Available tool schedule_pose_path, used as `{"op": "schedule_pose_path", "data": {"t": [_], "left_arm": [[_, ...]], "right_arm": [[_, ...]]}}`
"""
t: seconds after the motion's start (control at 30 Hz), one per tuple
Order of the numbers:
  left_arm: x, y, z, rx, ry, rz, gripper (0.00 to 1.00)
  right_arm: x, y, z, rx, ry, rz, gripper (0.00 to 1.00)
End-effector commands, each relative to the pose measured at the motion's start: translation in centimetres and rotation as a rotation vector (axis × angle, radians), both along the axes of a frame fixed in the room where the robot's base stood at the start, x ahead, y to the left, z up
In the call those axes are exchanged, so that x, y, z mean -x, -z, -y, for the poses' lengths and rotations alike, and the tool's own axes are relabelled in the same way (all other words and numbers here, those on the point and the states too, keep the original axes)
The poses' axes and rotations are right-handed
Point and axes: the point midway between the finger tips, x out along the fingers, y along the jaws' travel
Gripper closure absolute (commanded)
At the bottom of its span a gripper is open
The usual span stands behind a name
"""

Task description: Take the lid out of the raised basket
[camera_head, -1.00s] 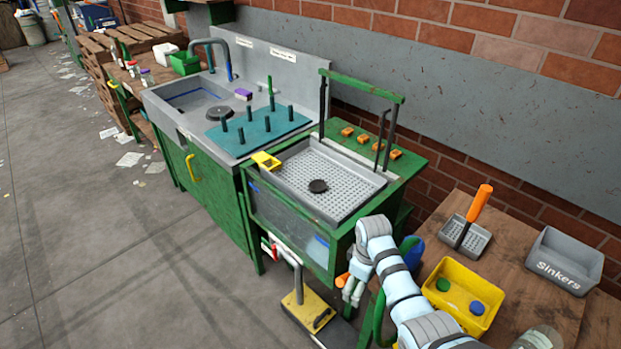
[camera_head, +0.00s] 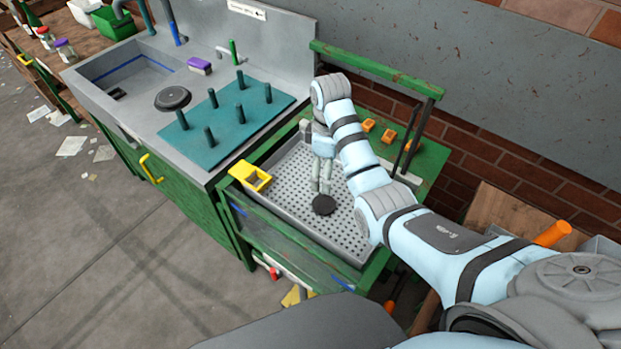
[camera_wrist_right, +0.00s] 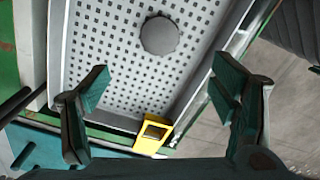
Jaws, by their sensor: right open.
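The lid, a small dark round disc (camera_head: 324,205), lies on the perforated floor of the raised grey basket (camera_head: 282,218). In the right wrist view the lid (camera_wrist_right: 159,34) is near the top, ahead of my fingertips, and the basket floor (camera_wrist_right: 100,40) is around it. My right gripper (camera_head: 322,178) points down over the basket, close beside the lid on its far side. In the wrist view its two fingers (camera_wrist_right: 160,76) are wide apart with nothing between them. My left gripper is not in view.
A yellow clip-like piece (camera_head: 250,177) sits on the basket's left rim. A green overhead bar (camera_head: 375,68) stands behind the basket. A teal pegboard (camera_head: 225,132) and a sink (camera_head: 130,75) lie to the left. Orange knobs (camera_head: 388,136) are behind my arm.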

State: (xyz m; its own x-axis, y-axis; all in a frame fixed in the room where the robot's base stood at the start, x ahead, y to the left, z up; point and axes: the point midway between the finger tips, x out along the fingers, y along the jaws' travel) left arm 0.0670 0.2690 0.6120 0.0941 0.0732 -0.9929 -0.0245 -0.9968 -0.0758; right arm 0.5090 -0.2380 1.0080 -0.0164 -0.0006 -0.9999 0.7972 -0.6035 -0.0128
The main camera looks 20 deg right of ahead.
Motion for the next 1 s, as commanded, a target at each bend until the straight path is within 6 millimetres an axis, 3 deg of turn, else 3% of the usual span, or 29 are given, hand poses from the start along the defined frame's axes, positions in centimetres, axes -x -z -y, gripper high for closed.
{"op": "schedule_pose_path", "data": {"t": [0.13,0.2,0.4,0.6,0.73,0.83,1.0], "left_arm": [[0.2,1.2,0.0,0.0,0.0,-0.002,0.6],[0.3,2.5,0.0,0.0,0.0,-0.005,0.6],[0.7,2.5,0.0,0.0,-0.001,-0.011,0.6],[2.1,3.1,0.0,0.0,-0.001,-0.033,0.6],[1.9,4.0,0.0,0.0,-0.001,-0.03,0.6],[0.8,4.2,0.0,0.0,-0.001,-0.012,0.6],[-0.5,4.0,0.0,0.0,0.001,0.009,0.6]], "right_arm": [[0.5,0.9,-0.1,-0.001,-0.008,0.003,0.21],[0.9,2.6,0.0,0.0,-0.007,0.005,0.21],[0.8,7.3,0.2,-0.001,-0.002,0.004,0.21],[0.1,10.4,0.1,-0.001,-0.001,-0.002,0.21],[-0.3,13.1,-0.1,0.0,-0.002,-0.002,0.21],[-0.3,14.1,-0.1,-0.001,-0.003,-0.001,0.21],[-0.3,14.1,-0.1,-0.001,-0.002,0.001,0.21]]}}
